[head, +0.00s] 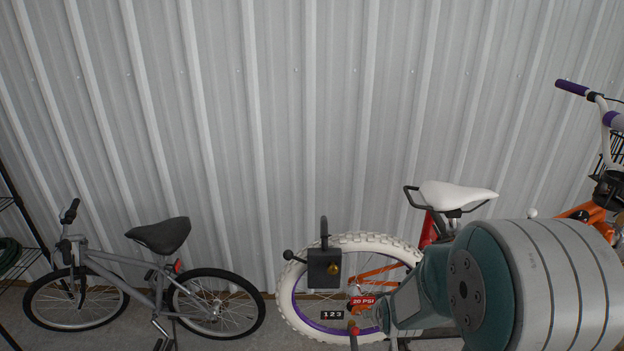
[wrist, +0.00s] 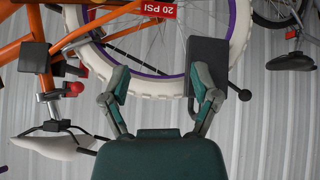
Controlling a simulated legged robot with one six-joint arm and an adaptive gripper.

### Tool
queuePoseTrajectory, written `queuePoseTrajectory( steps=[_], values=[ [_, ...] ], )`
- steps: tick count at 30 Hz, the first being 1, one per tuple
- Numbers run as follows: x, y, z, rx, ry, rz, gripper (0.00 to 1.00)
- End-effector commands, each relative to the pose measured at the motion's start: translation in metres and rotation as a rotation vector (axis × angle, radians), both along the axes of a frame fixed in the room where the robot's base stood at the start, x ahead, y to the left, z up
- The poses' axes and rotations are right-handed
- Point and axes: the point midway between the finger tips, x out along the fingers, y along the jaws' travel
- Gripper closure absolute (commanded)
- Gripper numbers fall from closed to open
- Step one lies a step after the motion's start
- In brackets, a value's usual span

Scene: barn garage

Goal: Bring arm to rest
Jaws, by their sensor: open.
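My gripper (wrist: 161,78) shows in the wrist view with its two teal and grey fingers spread apart and nothing between them. The right finger overlaps a dark box (wrist: 207,50) in the picture; I cannot tell whether they touch. In the head view my arm fills the lower right, and its fingers are not clearly visible there. The same dark box (head: 324,274) appears there, with a ball-ended lever on its left and a loop on top, in front of a white tyre.
An orange bicycle (head: 575,216) with a white tyre (head: 290,305) and white saddle (head: 455,195) stands behind my arm. A grey bicycle (head: 110,266) stands at left beside a dark shelf rack (head: 40,250). A corrugated metal wall (head: 300,120) closes the back; the space before its upper part is clear.

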Motion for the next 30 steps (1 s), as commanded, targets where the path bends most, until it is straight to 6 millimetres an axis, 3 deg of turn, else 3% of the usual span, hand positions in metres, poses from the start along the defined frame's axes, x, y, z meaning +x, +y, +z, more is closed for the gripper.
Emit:
queuePoseTrajectory(
  steps=[1,6,15,24,30],
  values=[
    [-0.005,0.000,0.019,0.003,-0.001,-0.005,0.22],
    [-0.030,0.001,0.068,0.018,0.031,-0.028,0.22],
    [-0.093,0.002,0.140,0.044,0.087,-0.066,0.22],
    [-0.174,0.004,0.192,0.072,0.143,-0.102,0.22],
    [-0.225,0.005,0.210,0.087,0.179,-0.124,0.22]
  ],
)
